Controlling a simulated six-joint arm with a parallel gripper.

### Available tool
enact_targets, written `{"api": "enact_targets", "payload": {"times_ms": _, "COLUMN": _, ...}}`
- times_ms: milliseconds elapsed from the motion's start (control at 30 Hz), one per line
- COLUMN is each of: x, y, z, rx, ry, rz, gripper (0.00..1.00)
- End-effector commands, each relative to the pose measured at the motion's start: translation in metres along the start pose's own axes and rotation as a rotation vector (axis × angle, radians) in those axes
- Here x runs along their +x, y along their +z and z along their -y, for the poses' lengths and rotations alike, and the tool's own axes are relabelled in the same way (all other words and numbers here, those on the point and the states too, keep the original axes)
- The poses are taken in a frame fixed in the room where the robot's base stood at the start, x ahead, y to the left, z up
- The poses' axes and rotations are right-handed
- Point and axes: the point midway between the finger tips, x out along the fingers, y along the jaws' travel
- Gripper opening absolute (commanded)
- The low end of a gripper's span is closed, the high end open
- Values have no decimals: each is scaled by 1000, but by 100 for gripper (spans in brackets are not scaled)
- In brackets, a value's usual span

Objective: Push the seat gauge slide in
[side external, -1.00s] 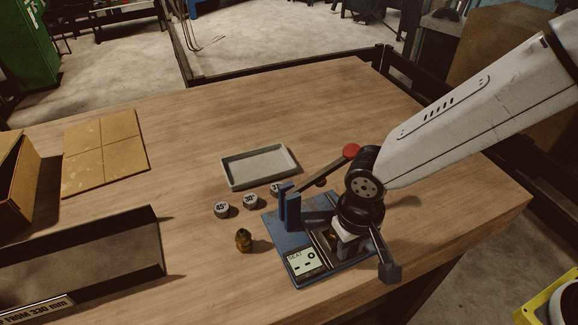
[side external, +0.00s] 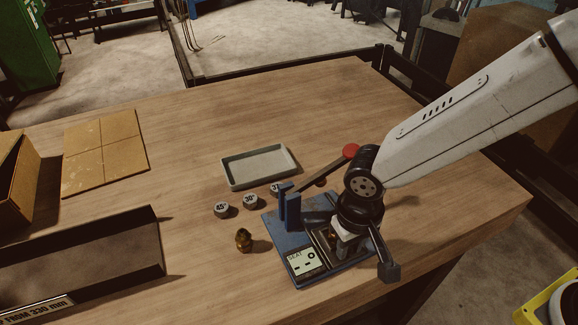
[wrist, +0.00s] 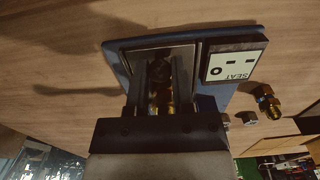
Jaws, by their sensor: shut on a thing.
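The blue crimper base (side external: 277,232) stands near the table's front edge, with an upright blue post (side external: 291,211) and a lever with a red knob (side external: 351,151). A pale panel marked SEAT (side external: 307,261) lies at its near left; the panel also shows in the wrist view (wrist: 233,68). My gripper (side external: 346,246) points down over the base, right of the panel. In the wrist view its fingers (wrist: 160,85) are closed around a dark, brass-coloured part (wrist: 160,102). Shadow hides most of this part, and I cannot tell the gauge slide apart from it.
A loose brass fitting (side external: 243,240) stands left of the base. Several grey numbered pieces (side external: 221,210) stand behind it. A shallow grey tray (side external: 259,166) lies further back. A dark trough (side external: 90,250) and a cardboard sheet (side external: 105,153) are at the left.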

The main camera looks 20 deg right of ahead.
Motion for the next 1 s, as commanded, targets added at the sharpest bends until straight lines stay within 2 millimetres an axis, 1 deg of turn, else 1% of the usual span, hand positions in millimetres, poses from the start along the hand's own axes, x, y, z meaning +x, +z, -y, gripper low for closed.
{"api": "enact_targets", "payload": {"times_ms": 1000, "x": -1, "y": -19, "z": 0, "rx": 0, "ry": -1, "rz": -1, "gripper": 0}}
